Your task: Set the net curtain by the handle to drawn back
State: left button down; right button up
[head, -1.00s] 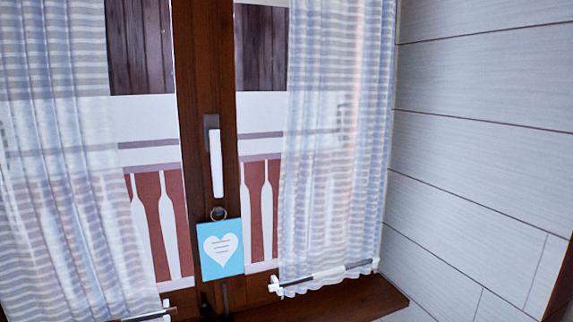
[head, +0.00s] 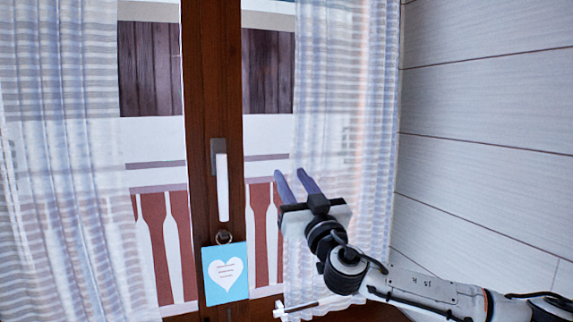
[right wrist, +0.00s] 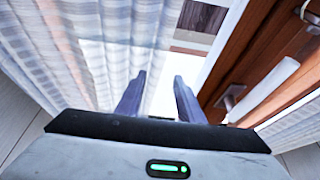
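A sheer striped net curtain (head: 352,110) hangs over the right side of the window, to the right of the white window handle (head: 222,187). It reaches the wall on the right. Another striped net curtain (head: 60,150) hangs on the left. My right gripper (head: 291,172) is open and empty, in front of the right curtain's inner edge. In the right wrist view, the gripper (right wrist: 160,76) has its two fingers apart, with the curtain (right wrist: 100,40) to the left and the handle (right wrist: 265,90) to the right. I cannot tell whether a finger touches the cloth. My left gripper is out of view.
A brown wooden window frame (head: 212,90) runs upright between the panes. A blue card with a white heart (head: 225,273) hangs below the handle. A pale panelled wall (head: 480,100) stands close on the right. A curtain rod end (head: 282,310) shows low down.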

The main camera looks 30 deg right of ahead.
aim_at(288, 173)
jog(key=shift+p+x, duration=0.45)
jog(key=shift+x, duration=1.5)
grip_shut()
